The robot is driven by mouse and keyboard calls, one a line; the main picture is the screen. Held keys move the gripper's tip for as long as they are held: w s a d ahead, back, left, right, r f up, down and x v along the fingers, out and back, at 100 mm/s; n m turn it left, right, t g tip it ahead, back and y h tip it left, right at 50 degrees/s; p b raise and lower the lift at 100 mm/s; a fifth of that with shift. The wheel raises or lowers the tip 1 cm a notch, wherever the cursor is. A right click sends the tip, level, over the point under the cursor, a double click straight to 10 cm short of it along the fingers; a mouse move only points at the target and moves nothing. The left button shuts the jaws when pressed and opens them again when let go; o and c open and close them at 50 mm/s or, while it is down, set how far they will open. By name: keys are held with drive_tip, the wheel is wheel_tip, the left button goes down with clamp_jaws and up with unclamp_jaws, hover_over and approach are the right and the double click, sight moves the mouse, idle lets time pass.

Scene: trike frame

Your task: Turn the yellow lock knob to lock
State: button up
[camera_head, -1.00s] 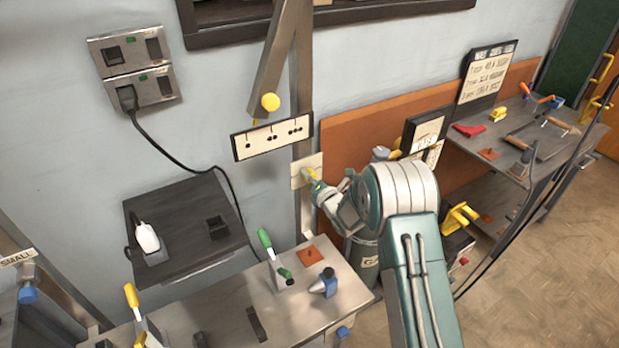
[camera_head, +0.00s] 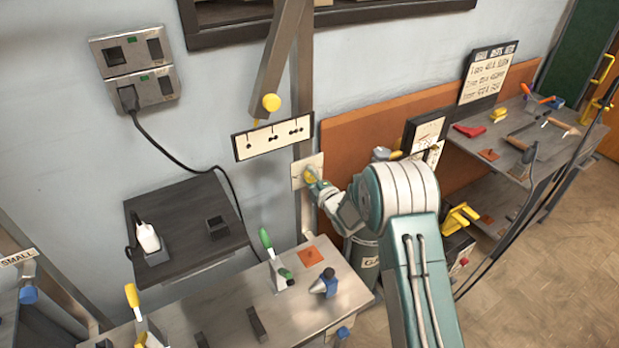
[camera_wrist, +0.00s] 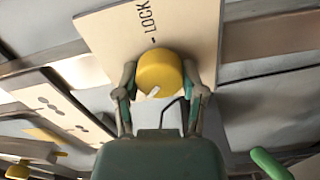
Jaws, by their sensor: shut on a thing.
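The yellow lock knob (camera_wrist: 158,71) is a round knob on a cream plate (camera_wrist: 195,25) printed with the word LOCK and a short dark mark. A pale pointer line on the knob points down and left in the wrist view, away from the LOCK mark above it. My gripper (camera_wrist: 159,82) has one finger on each side of the knob and is shut on it. In the head view, the knob (camera_head: 309,175) shows on the plate on the metal post, with my gripper (camera_head: 313,181) at it. My fingers hide part of the knob there.
A grey can stands behind my arm.

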drive_tip(key=m, duration=0.7)
drive_tip(key=shift+d+f, duration=0.15)
drive_tip(key=shift+f, duration=0.1)
drive_tip(key=m, duration=0.6)
drive_tip(key=shift+m, duration=0.4)
drive_tip(key=m, duration=0.7)
drive_tip(key=shift+d+f, duration=0.1)
drive_tip(key=shift+f, duration=0.05)
drive_tip(key=m, duration=0.6)
drive_tip(key=shift+m, duration=0.3)
drive_tip(key=o, duration=1.1)
drive_tip(key=shift+w, duration=0.1)
drive_tip(key=shift+o, duration=0.2)
drive_tip(key=shift+r, duration=0.25)
